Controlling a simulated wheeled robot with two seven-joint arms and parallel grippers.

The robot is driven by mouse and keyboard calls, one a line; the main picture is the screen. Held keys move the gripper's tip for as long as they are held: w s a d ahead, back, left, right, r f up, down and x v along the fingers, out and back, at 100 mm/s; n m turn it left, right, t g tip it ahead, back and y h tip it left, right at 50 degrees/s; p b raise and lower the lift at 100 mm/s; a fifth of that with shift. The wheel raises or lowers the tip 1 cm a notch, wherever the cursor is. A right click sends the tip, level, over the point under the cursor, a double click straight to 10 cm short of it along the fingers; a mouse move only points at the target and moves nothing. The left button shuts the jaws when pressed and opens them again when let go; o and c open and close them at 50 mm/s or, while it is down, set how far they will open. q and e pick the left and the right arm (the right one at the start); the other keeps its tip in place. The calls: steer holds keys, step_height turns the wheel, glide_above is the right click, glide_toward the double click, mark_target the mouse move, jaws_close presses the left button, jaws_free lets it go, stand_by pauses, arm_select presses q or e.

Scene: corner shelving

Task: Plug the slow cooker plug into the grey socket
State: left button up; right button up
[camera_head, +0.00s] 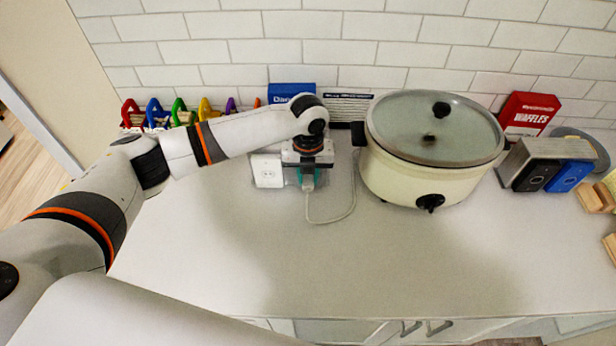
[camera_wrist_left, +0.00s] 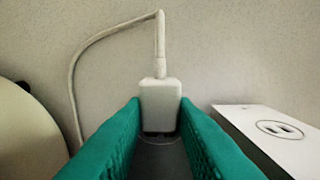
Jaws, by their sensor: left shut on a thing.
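My left gripper (camera_head: 307,184) is over the counter, left of the slow cooker, with its green fingers shut on the white slow cooker plug (camera_wrist_left: 160,98). The plug's cord (camera_head: 338,217) leaves it and loops over the counter towards the cream slow cooker (camera_head: 420,179). In the left wrist view the plug is between the fingertips (camera_wrist_left: 160,110), with a dark grey surface (camera_wrist_left: 161,158) beneath it; I cannot tell whether this is the grey socket or whether the plug touches it. A white socket box (camera_head: 267,171) stands just left of the gripper. My right gripper is out of view.
A blue box (camera_head: 290,91) and a black-and-white box (camera_head: 347,108) stand behind the gripper by the tiled wall. Coloured clips (camera_head: 180,112) stand at the back left. A red waffles box (camera_head: 528,114) and a toaster (camera_head: 545,160) are right. The front counter is clear.

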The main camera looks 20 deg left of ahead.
mark_target(308, 177)
arm_select(q)
steer(key=shift+w+a+r, duration=0.1)
steer(key=shift+w, duration=0.15)
steer(key=o, duration=1.1)
steer(key=shift+w, duration=0.1)
steer(key=shift+c, duration=0.2)
steer(key=shift+r+b, duration=0.35)
steer(key=shift+r, duration=0.1)
step_height(308, 177, up, 11)
steer(key=b, duration=0.3)
